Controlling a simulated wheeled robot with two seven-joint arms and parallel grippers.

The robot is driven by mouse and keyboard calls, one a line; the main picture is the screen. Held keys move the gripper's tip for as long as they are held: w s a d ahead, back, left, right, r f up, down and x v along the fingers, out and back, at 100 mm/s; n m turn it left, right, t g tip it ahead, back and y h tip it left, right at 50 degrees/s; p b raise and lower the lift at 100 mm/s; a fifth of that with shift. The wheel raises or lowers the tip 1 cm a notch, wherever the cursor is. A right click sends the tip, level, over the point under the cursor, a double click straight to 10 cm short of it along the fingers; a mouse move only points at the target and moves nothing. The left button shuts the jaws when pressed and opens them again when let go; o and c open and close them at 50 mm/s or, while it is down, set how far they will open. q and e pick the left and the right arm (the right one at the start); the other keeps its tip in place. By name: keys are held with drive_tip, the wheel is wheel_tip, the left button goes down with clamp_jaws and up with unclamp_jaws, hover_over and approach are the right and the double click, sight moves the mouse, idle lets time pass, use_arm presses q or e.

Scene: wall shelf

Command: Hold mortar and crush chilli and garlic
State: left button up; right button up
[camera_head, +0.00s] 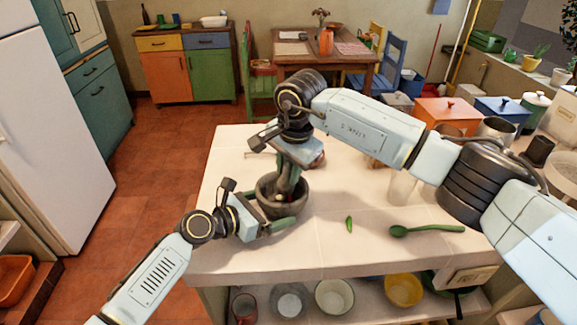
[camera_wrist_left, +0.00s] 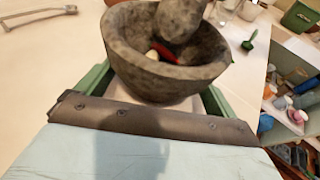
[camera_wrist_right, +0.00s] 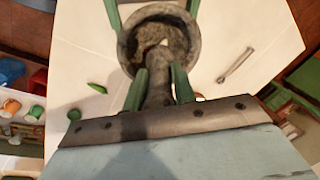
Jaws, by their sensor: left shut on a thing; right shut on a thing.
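The grey stone mortar (camera_head: 264,200) stands upright on the white counter, and shows closely in the left wrist view (camera_wrist_left: 125,55). My left gripper (camera_head: 276,226) is shut on the mortar, with one green finger on each side. My right gripper (camera_wrist_right: 159,86) is shut on the stone pestle (camera_wrist_right: 158,96), whose lower end is inside the bowl. In the left wrist view, a red chilli (camera_wrist_left: 164,53) and a pale bit of garlic (camera_wrist_left: 151,55) lie in the bowl beside the pestle (camera_wrist_left: 182,18). The pestle partly hides the bowl's inside.
A green chilli (camera_head: 349,224) and a green spoon (camera_head: 425,230) lie on the counter to the right. A metal utensil (camera_wrist_right: 235,65) lies near the mortar. Pots, including an orange one (camera_head: 447,112), and jars crowd the counter's right side. Bowls stand on the shelf below.

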idle(0.4)
drive_tip(key=shift+f, duration=1.1)
drive_tip(key=shift+d+f, duration=0.1)
drive_tip(key=shift+f, duration=0.25)
idle(0.3)
drive_tip(key=shift+r, duration=0.1)
drive_tip(key=shift+r, duration=1.55)
drive_tip(key=shift+w, duration=0.1)
drive_tip(key=shift+w+a+f+g+h, duration=0.3)
drive_tip(key=shift+w+g+h, duration=0.25)
drive_tip(key=shift+g, duration=0.35)
